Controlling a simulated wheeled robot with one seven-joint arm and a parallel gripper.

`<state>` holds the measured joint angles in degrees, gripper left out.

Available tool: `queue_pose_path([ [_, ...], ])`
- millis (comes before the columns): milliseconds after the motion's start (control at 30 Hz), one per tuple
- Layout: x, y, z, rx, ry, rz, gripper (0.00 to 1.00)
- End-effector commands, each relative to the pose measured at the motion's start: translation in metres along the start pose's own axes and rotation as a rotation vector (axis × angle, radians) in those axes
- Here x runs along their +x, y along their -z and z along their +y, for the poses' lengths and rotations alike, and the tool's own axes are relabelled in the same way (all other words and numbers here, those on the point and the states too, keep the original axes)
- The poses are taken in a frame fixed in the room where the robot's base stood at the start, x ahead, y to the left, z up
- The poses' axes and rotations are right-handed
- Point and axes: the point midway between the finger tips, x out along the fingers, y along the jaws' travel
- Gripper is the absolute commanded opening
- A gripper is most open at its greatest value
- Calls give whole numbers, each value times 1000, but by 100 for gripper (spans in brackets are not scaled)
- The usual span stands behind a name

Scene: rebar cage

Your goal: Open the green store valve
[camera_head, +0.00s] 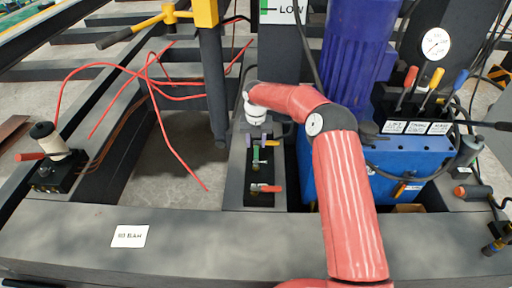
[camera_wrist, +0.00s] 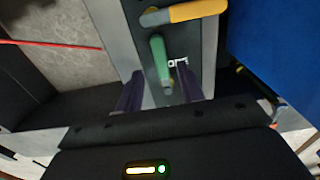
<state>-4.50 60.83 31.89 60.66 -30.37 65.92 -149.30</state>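The green store valve handle (camera_head: 256,154) is on a black valve block, and its lever points along the block in the head view. In the wrist view the green handle (camera_wrist: 159,55) stands near upright in the picture, with a grey pivot end at the bottom. My gripper (camera_head: 262,133) is over the far end of the valve block. In the wrist view my gripper (camera_wrist: 160,82) has its two dark fingers apart, one on each side of the green handle's lower end. No contact with the handle shows, and the depth between them is unclear.
A yellow-orange handle (camera_wrist: 190,12) lies crosswise just beyond the green one. A red handle (camera_head: 268,188) is on the near end of the block. A blue pump unit (camera_head: 390,170) with several levers stands close on the right. A dark post (camera_head: 213,85) stands left.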

Motion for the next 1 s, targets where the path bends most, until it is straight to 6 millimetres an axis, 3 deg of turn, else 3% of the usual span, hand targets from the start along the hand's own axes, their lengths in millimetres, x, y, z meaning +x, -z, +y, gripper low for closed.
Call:
queue_pose_path([
  [100, -21, 0, 0, 0, -1, -2, 38],
  [300, -40, 0, 0, 0, -1, -2, 38],
  [833, -44, 0, 0, 9, 1, -4, 38],
  [1000, -78, 11, -7, 135, 17, -37, 38],
])
